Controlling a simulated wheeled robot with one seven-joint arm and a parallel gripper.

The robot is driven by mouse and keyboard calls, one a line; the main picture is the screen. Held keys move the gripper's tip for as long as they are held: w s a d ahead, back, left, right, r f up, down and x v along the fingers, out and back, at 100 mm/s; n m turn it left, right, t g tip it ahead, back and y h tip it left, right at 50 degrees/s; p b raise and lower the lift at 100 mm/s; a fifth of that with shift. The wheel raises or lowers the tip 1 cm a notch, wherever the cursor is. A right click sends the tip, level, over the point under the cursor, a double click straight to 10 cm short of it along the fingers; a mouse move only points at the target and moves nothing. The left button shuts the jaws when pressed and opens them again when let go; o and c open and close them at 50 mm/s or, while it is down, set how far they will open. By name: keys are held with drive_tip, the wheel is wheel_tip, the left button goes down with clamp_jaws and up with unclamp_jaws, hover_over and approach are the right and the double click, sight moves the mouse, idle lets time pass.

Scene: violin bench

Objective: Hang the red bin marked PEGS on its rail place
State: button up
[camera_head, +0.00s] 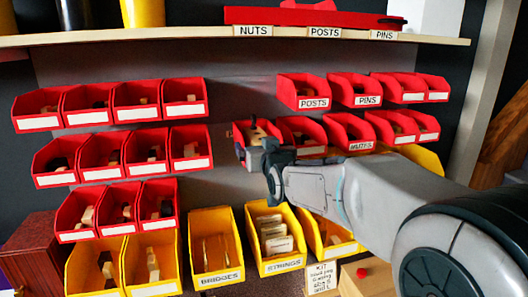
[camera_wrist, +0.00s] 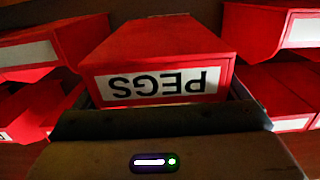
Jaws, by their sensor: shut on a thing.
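The red PEGS bin (camera_wrist: 160,45) fills the upper middle of the wrist view, its label upside down there. My gripper (camera_wrist: 160,120) is shut on its front, below the label. In the head view the bin (camera_head: 240,137) is at the left end of the second row in the right-hand group, mostly hidden behind my gripper (camera_head: 268,153). It holds some tan pieces. It stands just left of another red bin (camera_head: 300,124). I cannot tell whether its back is hooked on the rail or held just in front of it.
Red bins flank the held bin closely in the wrist view, left (camera_wrist: 50,45) and right (camera_wrist: 265,30). The POSTS bin (camera_head: 303,92) hangs above. The yellow STRINGS bin (camera_head: 275,240) is below. Bare grey panel (camera_head: 225,165) lies to the left. A shelf (camera_head: 200,33) runs above.

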sight(249, 139)
drive_tip(key=shift+w+a, duration=0.15)
drive_tip(key=shift+w, duration=0.25)
drive_tip(key=shift+w+a, duration=0.2)
drive_tip(key=shift+a, duration=0.05)
drive_tip(key=shift+w+a+b, duration=0.3)
drive_tip(key=shift+a+b, duration=0.05)
drive_tip(key=shift+a, duration=0.6)
drive_tip(key=shift+r+b, duration=0.15)
drive_tip(key=shift+b, duration=0.15)
drive_tip(key=shift+x, duration=1.6)
idle(1.4)
drive_tip(key=shift+f+b, duration=1)
drive_tip(key=shift+b, duration=0.15)
idle(0.4)
drive_tip(key=o, duration=0.7)
drive_tip(key=shift+s, duration=0.15)
